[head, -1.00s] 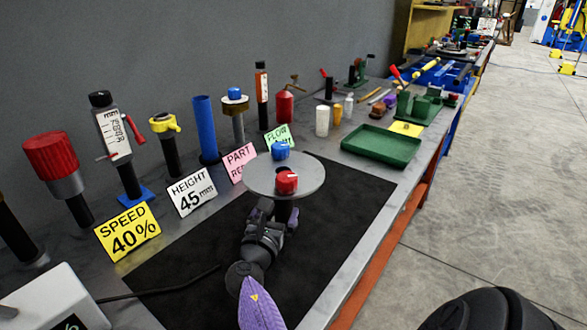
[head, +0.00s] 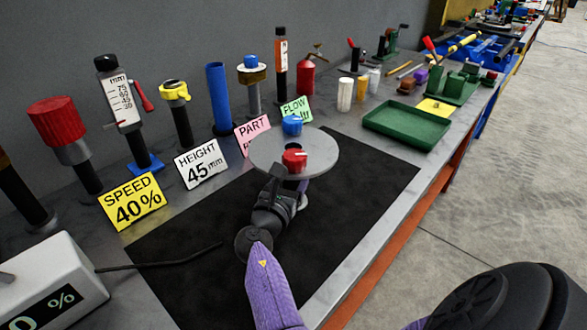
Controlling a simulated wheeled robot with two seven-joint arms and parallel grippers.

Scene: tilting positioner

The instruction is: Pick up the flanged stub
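A round grey disc (head: 262,158) stands above the black mat, with a blue piece (head: 291,125) at its back and a red piece (head: 294,160) near its front edge. I cannot tell for certain which piece is the flanged stub. My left gripper (head: 287,180), on the purple arm from the bottom, is at the disc's front edge, just below the red piece. Its fingers look apart with nothing clearly between them, though they are small and dark. The disc's support is mostly hidden. My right gripper is not in view.
Signs for speed (head: 134,201) and height (head: 196,165) stand left of the black mat (head: 357,207). Behind them is a row of posts, including a blue cylinder (head: 217,97). A green tray (head: 405,128) lies right of the disc. The mat's right part is clear.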

